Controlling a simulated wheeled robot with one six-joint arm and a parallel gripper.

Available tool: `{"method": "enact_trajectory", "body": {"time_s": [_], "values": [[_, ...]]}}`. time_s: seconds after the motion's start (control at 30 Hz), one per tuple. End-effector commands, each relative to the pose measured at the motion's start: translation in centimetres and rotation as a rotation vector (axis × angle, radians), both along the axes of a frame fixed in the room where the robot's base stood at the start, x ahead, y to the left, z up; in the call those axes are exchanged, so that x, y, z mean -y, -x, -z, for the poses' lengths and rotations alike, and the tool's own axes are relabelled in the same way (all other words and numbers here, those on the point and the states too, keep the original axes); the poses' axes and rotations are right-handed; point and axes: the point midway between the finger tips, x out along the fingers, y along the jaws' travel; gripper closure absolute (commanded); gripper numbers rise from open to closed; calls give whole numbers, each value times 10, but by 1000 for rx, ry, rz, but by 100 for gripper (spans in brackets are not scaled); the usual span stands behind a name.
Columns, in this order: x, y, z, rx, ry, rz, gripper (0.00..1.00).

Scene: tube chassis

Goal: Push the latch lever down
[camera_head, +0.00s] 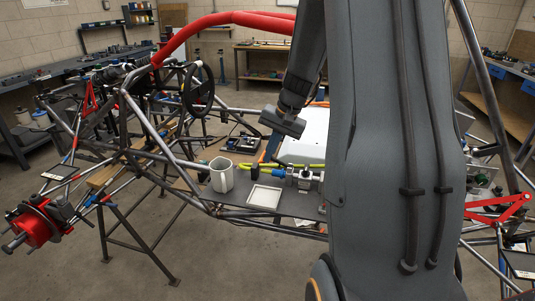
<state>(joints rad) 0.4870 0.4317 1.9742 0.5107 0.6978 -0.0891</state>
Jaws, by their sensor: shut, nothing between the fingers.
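A small metal latch-like fixture (304,179) stands at the right end of the dark shelf plate, next to my arm. A short blue piece (278,172) sticks out to its left, but I cannot tell whether this is the latch lever. My gripper (281,123) hangs above and a little left of the fixture, apart from it in the picture. It is shut and empty, and its fingertips are small and hard to make out. My large grey arm covers the view right of the fixture.
A white mug (221,174) and a shallow white tray (264,196) stand left of the fixture on the plate (237,190). A yellow-green hose (247,169) runs behind them. Chassis tubes (160,145) and a steering wheel (199,90) are at left. Open floor (225,260) lies in front.

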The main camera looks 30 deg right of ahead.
Motion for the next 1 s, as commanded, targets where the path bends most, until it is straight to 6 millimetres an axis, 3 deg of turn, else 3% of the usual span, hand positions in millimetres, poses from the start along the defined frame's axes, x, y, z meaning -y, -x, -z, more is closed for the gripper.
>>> {"method": "enact_trajectory", "body": {"time_s": [0.17, 0.37, 0.5, 0.8, 1.0], "values": [[5, 6, 1, -8, 3, 2, 100], [8, 9, -19, -8, 3, 0, 100], [10, 11, -41, -5, 4, -4, 100], [-8, -7, -99, 1, 4, -14, 100], [-12, -11, -125, 1, 2, -12, 100]]}}
